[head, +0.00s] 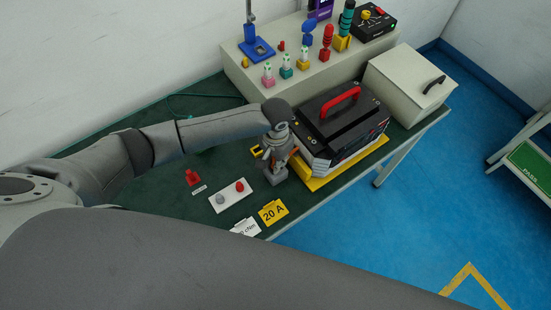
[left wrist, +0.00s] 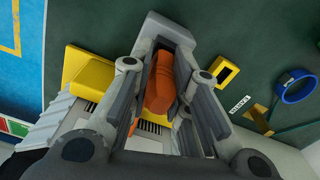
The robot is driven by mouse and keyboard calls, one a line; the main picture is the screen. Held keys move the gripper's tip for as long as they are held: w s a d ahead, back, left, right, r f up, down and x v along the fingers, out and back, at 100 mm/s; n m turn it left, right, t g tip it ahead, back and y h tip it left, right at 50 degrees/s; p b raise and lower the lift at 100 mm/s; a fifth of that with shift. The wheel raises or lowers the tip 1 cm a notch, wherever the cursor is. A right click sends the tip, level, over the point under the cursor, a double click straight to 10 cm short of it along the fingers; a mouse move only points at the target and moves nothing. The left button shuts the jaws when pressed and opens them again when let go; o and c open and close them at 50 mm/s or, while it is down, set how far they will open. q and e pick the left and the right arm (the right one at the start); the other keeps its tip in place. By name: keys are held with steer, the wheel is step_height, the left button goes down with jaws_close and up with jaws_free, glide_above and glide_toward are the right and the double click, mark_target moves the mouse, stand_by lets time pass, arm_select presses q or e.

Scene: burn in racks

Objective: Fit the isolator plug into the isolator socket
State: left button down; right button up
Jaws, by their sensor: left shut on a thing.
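My left gripper (head: 275,152) is over the green mat, beside the left end of a black unit with a red handle (head: 340,101). In the left wrist view its fingers (left wrist: 165,85) are shut on an orange piece, which I take to be the isolator plug (left wrist: 160,82). A little orange shows beside the gripper in the head view (head: 294,151). A grey block (left wrist: 166,27) lies just beyond the orange piece. I cannot make out the isolator socket for certain, and the gripper hides the plug's lower end. My right gripper is out of view.
The unit sits on a yellow base (head: 348,165). A white plate with grey and red knobs (head: 230,196), a red part (head: 192,177) and a yellow "20 A" card (head: 272,211) lie left and in front. A cream box (head: 408,84) stands right. A raised shelf (head: 240,76) is behind.

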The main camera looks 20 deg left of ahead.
arm_select(q)
steer(key=shift+s+f, duration=0.15)
steer(key=shift+f, duration=0.15)
steer(key=c, duration=1.8)
jaws_free()
steer(key=o, duration=0.5)
step_height(320, 180, up, 12)
